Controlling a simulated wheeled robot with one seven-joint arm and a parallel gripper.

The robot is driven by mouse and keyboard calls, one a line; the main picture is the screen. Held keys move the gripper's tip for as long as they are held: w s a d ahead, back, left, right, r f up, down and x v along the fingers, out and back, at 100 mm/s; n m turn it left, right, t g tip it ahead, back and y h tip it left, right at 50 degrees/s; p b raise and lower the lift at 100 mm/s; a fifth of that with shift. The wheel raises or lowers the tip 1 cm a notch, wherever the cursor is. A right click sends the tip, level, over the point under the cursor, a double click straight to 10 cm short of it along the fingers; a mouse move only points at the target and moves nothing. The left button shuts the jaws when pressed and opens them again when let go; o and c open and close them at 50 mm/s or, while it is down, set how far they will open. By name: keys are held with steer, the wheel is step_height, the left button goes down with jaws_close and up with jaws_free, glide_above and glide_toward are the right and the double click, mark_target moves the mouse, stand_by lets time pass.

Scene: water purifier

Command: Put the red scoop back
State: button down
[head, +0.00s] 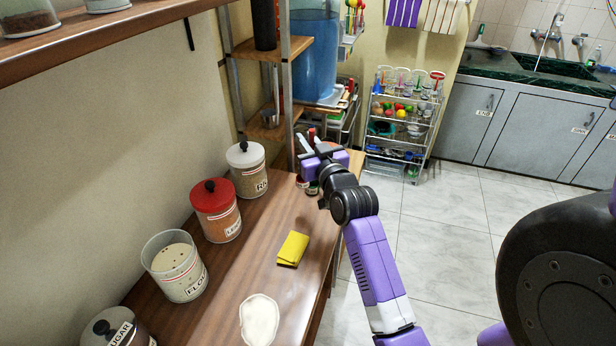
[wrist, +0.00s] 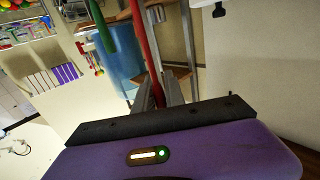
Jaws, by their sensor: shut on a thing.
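My gripper (head: 313,145) is over the far end of the wooden counter (head: 262,215), beyond the canisters. In the wrist view its fingers (wrist: 158,94) are shut on a long red handle, which I take to be the red scoop (wrist: 143,45). A small red part of it (head: 311,133) shows above the fingers in the head view. The scoop's bowl is not clearly visible. A green handle (wrist: 104,36) stands just left of the red one in the wrist view; I cannot tell what it belongs to.
Canisters line the wall: white-lidded (head: 246,148), red-lidded (head: 211,192), an open flour one (head: 170,251) and a sugar one (head: 110,328). A yellow cloth (head: 293,248) and a white patch (head: 259,319) lie on the counter. A blue water container (head: 315,60) and rack (head: 400,120) stand beyond.

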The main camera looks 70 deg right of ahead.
step_height(320, 180, down, 11)
steer(key=b, duration=0.2)
stand_by(0.4)
steer(key=shift+f+b, duration=0.15)
steer(key=shift+b, duration=0.15)
steer(key=c, duration=1.4)
jaws_free()
steer(key=shift+r, duration=0.2)
